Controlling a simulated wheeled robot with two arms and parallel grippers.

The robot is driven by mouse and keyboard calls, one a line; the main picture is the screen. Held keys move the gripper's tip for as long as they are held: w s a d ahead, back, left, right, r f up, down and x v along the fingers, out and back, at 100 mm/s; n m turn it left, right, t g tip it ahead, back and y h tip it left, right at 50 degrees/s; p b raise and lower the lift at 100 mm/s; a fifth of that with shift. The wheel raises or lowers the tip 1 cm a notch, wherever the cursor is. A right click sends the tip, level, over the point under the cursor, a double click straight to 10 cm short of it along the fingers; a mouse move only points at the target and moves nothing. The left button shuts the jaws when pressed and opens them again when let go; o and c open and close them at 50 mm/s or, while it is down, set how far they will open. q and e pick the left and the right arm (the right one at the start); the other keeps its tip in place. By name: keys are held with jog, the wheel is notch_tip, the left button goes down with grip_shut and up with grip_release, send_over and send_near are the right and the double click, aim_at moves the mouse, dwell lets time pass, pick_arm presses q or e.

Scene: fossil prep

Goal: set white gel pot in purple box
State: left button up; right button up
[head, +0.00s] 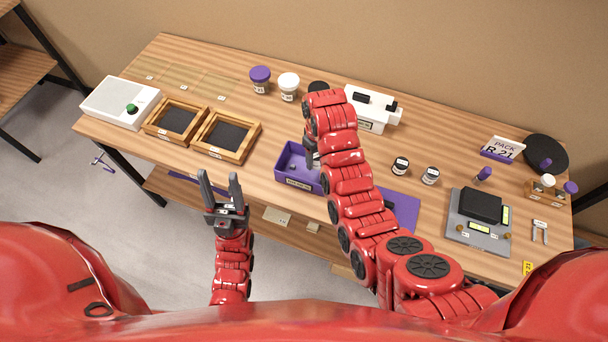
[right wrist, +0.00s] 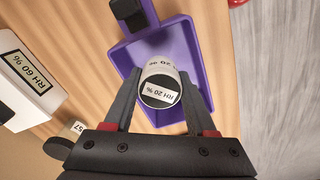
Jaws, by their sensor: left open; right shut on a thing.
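The purple box (head: 283,160) stands open near the front edge of the table, at the middle. My right gripper (right wrist: 160,85) is shut on the white gel pot (right wrist: 158,70), whose dark end carries an "RH 20 %" label. In the right wrist view the pot is over the inside of the purple box (right wrist: 184,42). I cannot tell whether it touches the floor of the box. In the head view my right arm mostly hides the gripper and pot. My left gripper (head: 222,190) is open and empty, in front of the table, left of the box.
Two wooden trays (head: 248,151) lie left of the box. Two small dark-lidded pots (head: 400,165) (head: 430,175) and a grey scale (head: 465,232) stand to the right. A purple-lidded jar (head: 260,80) and a white-lidded jar (head: 289,86) stand behind.

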aim_at(316, 176)
notch_tip(316, 176, down, 3)
jog(key=shift+w+r+p, duration=0.1)
jog(key=shift+r+p, duration=0.05)
jog(key=shift+p, duration=0.6)
jog(key=shift+s+f+p, duration=0.2)
jog(key=shift+f+p, duration=0.15)
jog(key=shift+f, duration=0.4)
notch_tip(316, 176, down, 2)
jog(key=shift+w+f+p, duration=0.15)
jog(key=shift+f+p, duration=0.1)
jog(key=shift+p, duration=0.2)
jog(key=shift+f, duration=0.3)
jog(key=shift+f, duration=0.2)
jog(key=o, duration=1.4)
jog(key=shift+c, duration=0.2)
jog(key=shift+r, duration=0.15)
